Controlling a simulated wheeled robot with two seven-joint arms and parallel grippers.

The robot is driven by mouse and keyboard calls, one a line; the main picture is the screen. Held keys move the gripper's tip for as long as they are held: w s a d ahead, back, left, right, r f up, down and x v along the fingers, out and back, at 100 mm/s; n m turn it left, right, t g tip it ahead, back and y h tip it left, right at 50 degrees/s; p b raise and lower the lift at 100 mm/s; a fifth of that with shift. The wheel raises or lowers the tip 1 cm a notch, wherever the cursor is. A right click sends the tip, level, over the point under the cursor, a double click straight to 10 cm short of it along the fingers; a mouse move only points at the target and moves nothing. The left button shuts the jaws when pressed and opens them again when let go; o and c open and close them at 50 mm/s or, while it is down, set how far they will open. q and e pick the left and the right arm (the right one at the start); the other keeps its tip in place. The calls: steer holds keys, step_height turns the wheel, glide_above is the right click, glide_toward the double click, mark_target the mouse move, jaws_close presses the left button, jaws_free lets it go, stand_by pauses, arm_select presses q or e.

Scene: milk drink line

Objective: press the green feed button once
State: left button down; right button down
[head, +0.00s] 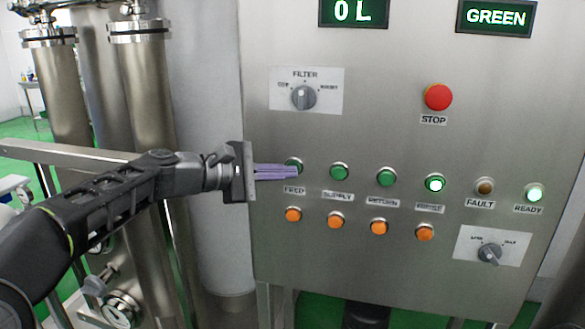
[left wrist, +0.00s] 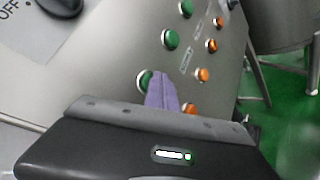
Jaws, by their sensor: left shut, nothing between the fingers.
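The green feed button (head: 293,164) is the leftmost in the row of green buttons, above the FEED label (head: 294,190). My left gripper (head: 297,171) has its purple fingers shut and empty, with the tips overlapping the lower part of this button in the head view. In the left wrist view the green button (left wrist: 144,80) shows just left of the shut purple fingers (left wrist: 162,78), which partly cover it. I cannot tell whether the tips touch the button. My right gripper is not in view.
The steel panel (head: 390,130) also carries a red STOP button (head: 438,97), a FILTER knob (head: 304,97), a lower row of orange buttons (head: 335,221) and a lit READY lamp (head: 534,192). A display reads GREEN (head: 496,17). Steel cylinders (head: 145,90) and a rail (head: 70,154) stand at left.

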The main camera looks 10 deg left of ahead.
arm_select(q)
steer(key=shift+w, duration=0.1)
stand_by(0.4)
steer(key=shift+s+b, duration=0.65)
steer(key=shift+s, duration=0.2)
steer(key=s+b, duration=0.3)
steer(key=s, duration=0.2)
steer(key=shift+a, duration=0.15)
